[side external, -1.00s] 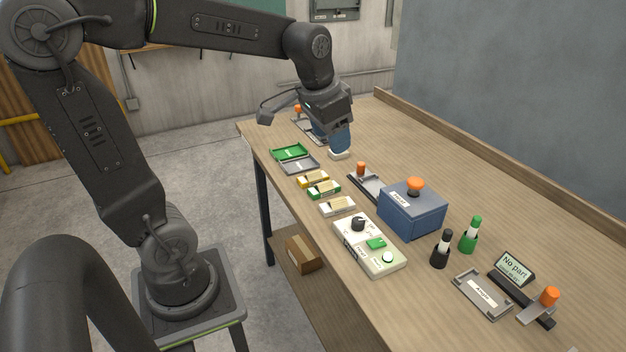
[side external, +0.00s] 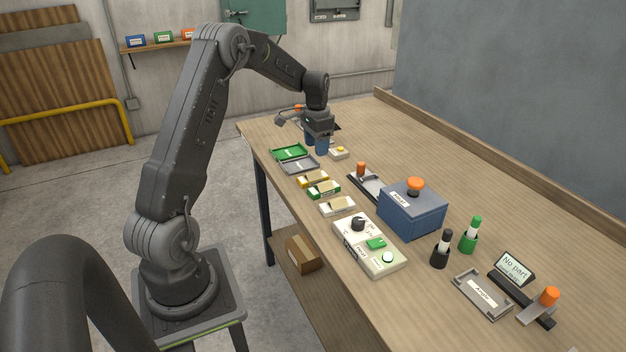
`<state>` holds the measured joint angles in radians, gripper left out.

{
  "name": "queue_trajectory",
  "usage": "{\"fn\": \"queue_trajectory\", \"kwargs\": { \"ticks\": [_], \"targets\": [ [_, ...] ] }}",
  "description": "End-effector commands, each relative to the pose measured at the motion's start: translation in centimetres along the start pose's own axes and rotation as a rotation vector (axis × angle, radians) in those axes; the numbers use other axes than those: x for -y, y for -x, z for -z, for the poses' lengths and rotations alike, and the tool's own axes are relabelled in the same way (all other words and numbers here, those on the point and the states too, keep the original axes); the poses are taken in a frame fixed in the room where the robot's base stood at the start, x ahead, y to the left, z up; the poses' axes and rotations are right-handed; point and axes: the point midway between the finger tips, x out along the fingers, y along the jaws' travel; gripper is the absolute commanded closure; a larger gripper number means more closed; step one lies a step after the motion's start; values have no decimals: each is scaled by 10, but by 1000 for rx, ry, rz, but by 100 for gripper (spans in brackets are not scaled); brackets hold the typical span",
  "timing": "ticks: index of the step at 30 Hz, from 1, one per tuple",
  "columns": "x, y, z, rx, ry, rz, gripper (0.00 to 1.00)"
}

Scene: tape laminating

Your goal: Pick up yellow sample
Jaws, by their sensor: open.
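The yellow sample (side external: 313,179) is a small block with a pale top and yellow edges. It lies on the table near the left edge, first in a row with a green-edged sample (side external: 324,189) and a white one (side external: 337,206). My gripper (side external: 316,148) points down beyond the yellow sample, near the back of the table. Its two blue fingers are apart with nothing seen between them. It is clear of the sample, close to a small white box with a yellow button (side external: 339,153). Whether the fingertips touch the table cannot be told.
The table's right side is mostly clear.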

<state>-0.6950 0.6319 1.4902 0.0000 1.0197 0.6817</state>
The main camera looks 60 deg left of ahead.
Motion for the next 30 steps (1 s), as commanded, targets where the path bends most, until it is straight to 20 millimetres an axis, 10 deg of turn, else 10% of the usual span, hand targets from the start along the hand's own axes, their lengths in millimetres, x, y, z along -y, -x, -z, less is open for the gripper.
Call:
{"fn": "queue_trajectory", "kwargs": {
  "ticks": [21,30],
  "targets": [
    [-2,-92,0,2,0,-1,45],
    [-2,-100,0,0,1,1,45]
  ]
}}
